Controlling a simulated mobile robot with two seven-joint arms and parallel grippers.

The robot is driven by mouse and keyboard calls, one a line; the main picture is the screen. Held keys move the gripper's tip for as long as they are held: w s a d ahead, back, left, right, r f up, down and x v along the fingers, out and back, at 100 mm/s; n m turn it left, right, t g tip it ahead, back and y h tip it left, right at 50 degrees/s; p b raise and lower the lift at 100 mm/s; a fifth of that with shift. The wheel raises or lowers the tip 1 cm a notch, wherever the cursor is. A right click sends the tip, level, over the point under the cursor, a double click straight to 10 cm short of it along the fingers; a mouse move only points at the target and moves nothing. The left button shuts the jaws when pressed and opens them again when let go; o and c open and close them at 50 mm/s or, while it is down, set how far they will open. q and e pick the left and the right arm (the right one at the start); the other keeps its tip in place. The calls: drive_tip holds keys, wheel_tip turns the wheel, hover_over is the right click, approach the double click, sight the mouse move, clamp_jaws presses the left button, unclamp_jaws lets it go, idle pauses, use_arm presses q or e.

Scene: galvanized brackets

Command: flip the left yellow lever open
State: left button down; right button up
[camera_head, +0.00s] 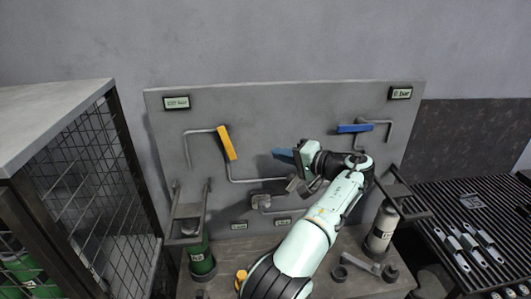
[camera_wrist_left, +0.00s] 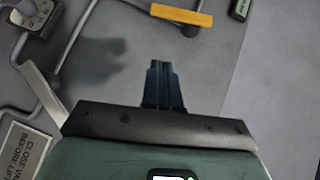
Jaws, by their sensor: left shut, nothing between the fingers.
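The yellow lever (camera_head: 227,143) is on the left of the grey wall panel, nearly upright with its top leaning left, beside a bent pipe. The lever also shows at the top of the left wrist view (camera_wrist_left: 181,15), lying almost level there. My left gripper (camera_head: 281,155) is in front of the panel, right of the yellow lever and slightly below its middle, clear of it. Its dark blue fingers are together and empty, and show in the left wrist view (camera_wrist_left: 161,70), below the lever with a gap. My right gripper is not in view.
A blue lever (camera_head: 354,128) sits level on the panel's (camera_head: 290,105) right side. A mesh cage (camera_head: 95,170) stands at left. A green cylinder (camera_head: 201,258) and a pale cylinder (camera_head: 381,230) stand below the panel. A slatted rack (camera_head: 455,195) with metal brackets is at right.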

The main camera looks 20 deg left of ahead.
sight(227, 140)
use_arm(q)
drive_tip(key=a+f, duration=0.1)
drive_tip(key=a, duration=0.6)
drive_tip(key=a+f+b, duration=0.1)
drive_tip(key=a, duration=0.3)
drive_tip(key=shift+a+f, duration=0.25)
drive_tip(key=shift+f, duration=0.05)
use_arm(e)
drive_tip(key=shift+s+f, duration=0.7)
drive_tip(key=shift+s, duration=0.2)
use_arm(q)
drive_tip(key=shift+w, duration=0.1)
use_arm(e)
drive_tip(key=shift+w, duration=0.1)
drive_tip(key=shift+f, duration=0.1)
